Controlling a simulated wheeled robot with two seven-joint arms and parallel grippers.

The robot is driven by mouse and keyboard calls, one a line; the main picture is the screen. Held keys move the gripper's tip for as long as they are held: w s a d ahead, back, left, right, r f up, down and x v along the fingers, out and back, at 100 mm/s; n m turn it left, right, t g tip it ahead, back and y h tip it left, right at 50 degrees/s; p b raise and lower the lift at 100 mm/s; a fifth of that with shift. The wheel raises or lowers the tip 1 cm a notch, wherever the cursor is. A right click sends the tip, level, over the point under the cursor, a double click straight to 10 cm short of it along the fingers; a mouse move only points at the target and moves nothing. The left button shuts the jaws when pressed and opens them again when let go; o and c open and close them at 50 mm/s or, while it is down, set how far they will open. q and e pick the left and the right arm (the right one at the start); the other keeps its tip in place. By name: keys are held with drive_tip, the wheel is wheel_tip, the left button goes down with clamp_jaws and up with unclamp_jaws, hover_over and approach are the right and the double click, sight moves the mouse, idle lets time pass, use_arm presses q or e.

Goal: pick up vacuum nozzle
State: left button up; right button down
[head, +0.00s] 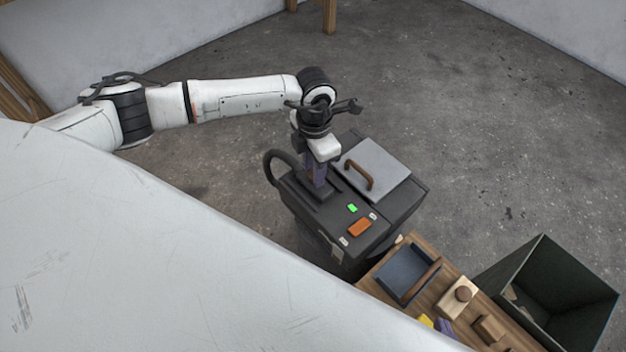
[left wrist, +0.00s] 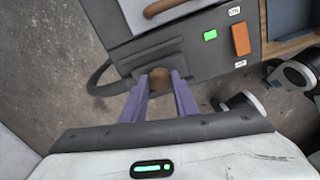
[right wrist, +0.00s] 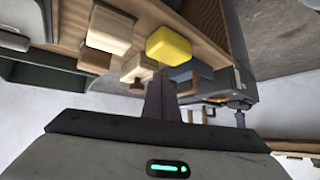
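The vacuum (head: 305,222) is a dark grey box with a green light, an orange switch and a black hose loop. The nozzle (head: 318,190) is a dark flat piece on its top, left of the lid; in the left wrist view its flat base (left wrist: 133,74) surrounds a round brown part (left wrist: 160,78). My left gripper (head: 316,182) points down at the nozzle; its purple fingers (left wrist: 160,84) straddle the brown part. Whether they press on it I cannot tell. My right gripper (right wrist: 161,88) is shut and empty, near the wooden bench; it is hidden in the head view.
A grey lid with a wooden handle (head: 358,175) covers the vacuum's back right. A wooden bench (head: 378,280) holds a blue-grey tray (head: 402,272), wooden blocks (head: 460,294) and a yellow block (right wrist: 169,44). A dark open bin (head: 570,285) stands right. A white surface fills the head view's lower left.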

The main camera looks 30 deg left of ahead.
use_arm(q)
clamp_jaws()
drive_tip(key=shift+r, duration=0.15)
wheel_tip(320, 180, up, 10)
drive_tip(key=p, duration=0.1)
